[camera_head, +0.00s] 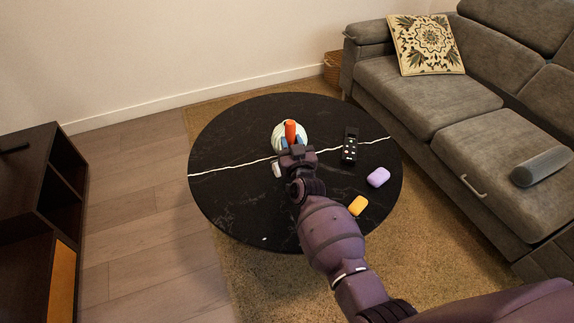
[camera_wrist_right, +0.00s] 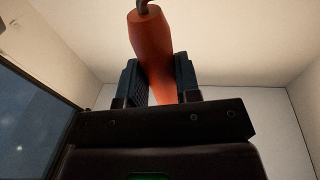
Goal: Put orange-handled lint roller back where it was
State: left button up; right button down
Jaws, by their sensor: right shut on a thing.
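The orange-handled lint roller shows its orange handle (camera_head: 291,130) above the round black table (camera_head: 230,190) in the head view. My right gripper (camera_head: 291,143) is shut on this handle; the handle also stands between the two finger pads in the right wrist view (camera_wrist_right: 152,45). A pale round thing (camera_head: 303,131) shows behind the handle; I cannot tell whether it is the roller's head or a separate object. The lower part of the roller is hidden by my gripper. My left gripper is not in view.
On the table are a black remote (camera_head: 350,146), a lilac rounded item (camera_head: 378,177), a yellow item (camera_head: 357,206) and a small white item (camera_head: 277,170). A grey sofa (camera_head: 400,95) stands at right, a dark cabinet (camera_head: 25,190) at left. The table's left side is clear.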

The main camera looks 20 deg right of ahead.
notch_tip(320, 180, down, 4)
jog(key=shift+s+f+b, duration=0.1)
jog(key=shift+b, duration=0.6)
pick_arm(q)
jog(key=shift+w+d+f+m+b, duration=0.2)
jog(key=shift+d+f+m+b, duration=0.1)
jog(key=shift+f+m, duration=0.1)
pick_arm(e)
jog(key=shift+f, duration=0.1)
notch_tip(320, 180, down, 4)
jog(key=shift+f+b, duration=0.2)
jog(key=shift+b, duration=1.05)
jog(key=shift+f, duration=0.15)
jog(key=shift+r, duration=0.4)
jog(key=shift+f, duration=0.25)
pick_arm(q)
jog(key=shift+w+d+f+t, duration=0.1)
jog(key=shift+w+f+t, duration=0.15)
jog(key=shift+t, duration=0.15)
pick_arm(e)
jog(key=c, duration=0.8)
grip_release()
jog(key=shift+r, duration=0.1)
